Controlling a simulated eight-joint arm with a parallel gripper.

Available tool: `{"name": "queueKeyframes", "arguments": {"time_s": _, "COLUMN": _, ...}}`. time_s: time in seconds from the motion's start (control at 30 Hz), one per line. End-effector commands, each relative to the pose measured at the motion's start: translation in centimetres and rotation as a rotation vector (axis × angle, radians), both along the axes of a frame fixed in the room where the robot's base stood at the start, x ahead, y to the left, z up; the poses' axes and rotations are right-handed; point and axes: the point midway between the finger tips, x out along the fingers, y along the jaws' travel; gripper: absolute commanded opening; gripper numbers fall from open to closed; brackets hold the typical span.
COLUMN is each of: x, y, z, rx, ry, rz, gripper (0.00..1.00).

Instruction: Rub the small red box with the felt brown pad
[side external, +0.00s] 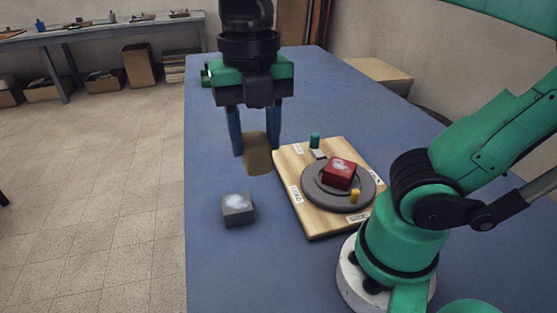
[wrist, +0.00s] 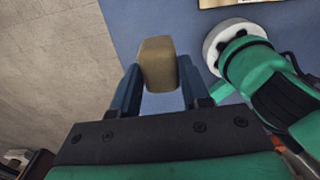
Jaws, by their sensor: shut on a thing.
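The small red box (side external: 340,173) has a whitish patch on its top. It sits on a dark grey round plate (side external: 312,199) on a wooden board. The felt brown pad (side external: 257,154) is held between the blue fingers of my gripper (side external: 256,140), above the blue table and left of the board. The pad also shows between the fingers in the wrist view (wrist: 158,64). The gripper is shut on it, and the pad is apart from the red box. The red box is not visible in the wrist view.
The wooden board (side external: 316,228) carries small labels, a teal peg (side external: 314,140) and a yellow peg (side external: 355,196) near the plate. A grey box (side external: 238,209) with a whitish top stands on the blue table (side external: 225,270), left of the board. The table's left edge is close by.

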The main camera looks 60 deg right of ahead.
Motion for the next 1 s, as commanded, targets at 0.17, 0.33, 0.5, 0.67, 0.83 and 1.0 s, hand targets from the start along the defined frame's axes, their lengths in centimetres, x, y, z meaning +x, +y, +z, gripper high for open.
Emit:
{"name": "queueKeyframes", "arguments": {"time_s": 0.17, "x": 0.5, "y": -2.3, "z": -0.4, "rx": 0.0, "ry": 0.0, "rz": -0.143, "gripper": 0.0}}
{"name": "queueKeyframes", "arguments": {"time_s": 0.33, "x": 0.6, "y": -7.1, "z": -1.3, "rx": 0.0, "ry": 0.0, "rz": -0.441, "gripper": 0.0}}
{"name": "queueKeyframes", "arguments": {"time_s": 0.5, "x": -0.6, "y": -12.2, "z": -2.3, "rx": 0.0, "ry": 0.0, "rz": -0.768, "gripper": 0.0}}
{"name": "queueKeyframes", "arguments": {"time_s": 0.67, "x": -2.9, "y": -16.5, "z": -3.3, "rx": 0.0, "ry": 0.0, "rz": -1.072, "gripper": 0.0}}
{"name": "queueKeyframes", "arguments": {"time_s": 0.83, "x": -5.8, "y": -19.6, "z": -4.1, "rx": 0.0, "ry": 0.0, "rz": -1.343, "gripper": 0.0}}
{"name": "queueKeyframes", "arguments": {"time_s": 1.0, "x": -7.9, "y": -21.1, "z": -4.6, "rx": 0.0, "ry": 0.0, "rz": -1.508, "gripper": 0.0}}
